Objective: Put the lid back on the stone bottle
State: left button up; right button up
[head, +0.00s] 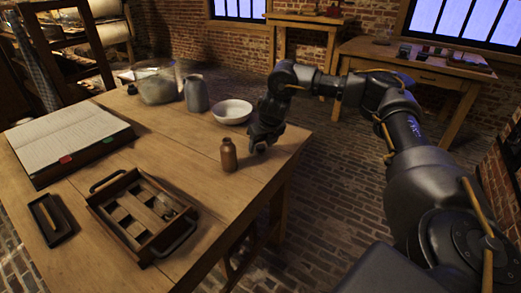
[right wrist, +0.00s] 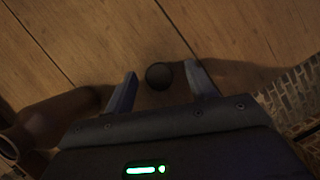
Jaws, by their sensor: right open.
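The brown stone bottle (head: 228,155) stands upright near the table's right edge. In the right wrist view the bottle (right wrist: 52,118) shows at the lower left, its mouth looking open. A small dark round piece, which looks like the lid (right wrist: 158,76), lies on the table between my right fingertips in that view. My right gripper (head: 260,145) points down just right of the bottle, at table height. In the right wrist view my right gripper (right wrist: 162,80) is open, with a finger on each side of the lid and gaps between. My left gripper is not in view.
A white bowl (head: 232,110), a grey jug (head: 196,94) and a glass jar (head: 157,86) stand behind the bottle. A wooden tray (head: 118,229) with handles and an open book (head: 67,137) lie to the left. The table's edge is close to my right gripper.

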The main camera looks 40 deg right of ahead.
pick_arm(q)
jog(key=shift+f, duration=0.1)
pick_arm(e)
jog(key=c, duration=1.1)
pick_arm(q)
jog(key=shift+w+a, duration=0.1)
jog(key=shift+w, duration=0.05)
pick_arm(e)
jog(key=shift+o, duration=0.2)
jog(key=shift+r, duration=0.15)
